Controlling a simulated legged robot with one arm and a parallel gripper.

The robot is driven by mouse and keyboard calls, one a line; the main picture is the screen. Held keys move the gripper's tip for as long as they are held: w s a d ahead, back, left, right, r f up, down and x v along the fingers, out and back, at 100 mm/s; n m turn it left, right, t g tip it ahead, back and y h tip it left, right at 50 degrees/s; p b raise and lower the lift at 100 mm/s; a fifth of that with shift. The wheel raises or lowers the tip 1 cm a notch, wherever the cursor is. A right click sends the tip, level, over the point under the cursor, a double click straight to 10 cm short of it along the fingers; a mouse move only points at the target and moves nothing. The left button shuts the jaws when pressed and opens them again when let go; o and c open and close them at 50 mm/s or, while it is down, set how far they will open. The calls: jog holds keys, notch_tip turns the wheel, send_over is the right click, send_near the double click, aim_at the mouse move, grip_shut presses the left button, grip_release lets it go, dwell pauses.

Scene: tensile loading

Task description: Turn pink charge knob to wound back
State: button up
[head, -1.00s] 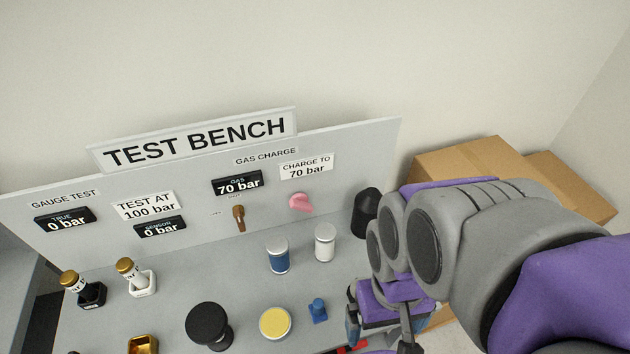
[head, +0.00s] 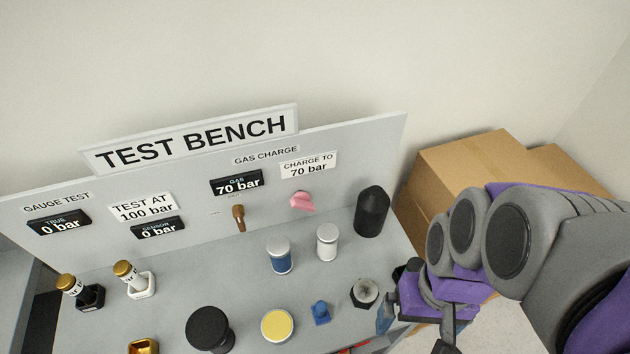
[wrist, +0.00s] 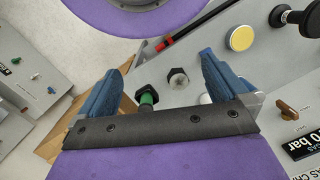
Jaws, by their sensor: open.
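The pink charge knob (head: 302,201) is on the upright panel in the head view, below the "CHARGE TO 70 bar" label (head: 308,165). The gas display (head: 237,183) to its left reads 70 bar. The knob does not show in the wrist view. My gripper (wrist: 165,75) is open, with blue fingers spread and nothing held between them. In the head view it is at the bench's right edge, right of and below the knob and well apart from it. Part of it is hidden behind my arm.
A black domed cylinder (head: 371,212) stands between the knob and my arm. White-topped canisters (head: 327,242) stand below the knob. A brown lever (head: 239,218) is left of it. A hex-headed part (head: 364,293) is near my gripper. Cardboard boxes (head: 460,165) stand behind, right.

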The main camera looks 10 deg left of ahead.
jog(key=w+a+n+y, duration=0.2)
jog(key=w+a+y, duration=0.1)
jog(key=w+a, duration=0.5)
jog(key=n+t+y, duration=0.1)
jog(key=t+y, duration=0.2)
jog(key=y, duration=0.2)
send_near(306, 204)
jog(key=b+x, duration=0.2)
jog(key=x, duration=0.8)
jog(key=shift+a+f, duration=0.15)
jog(key=shift+a, duration=0.15)
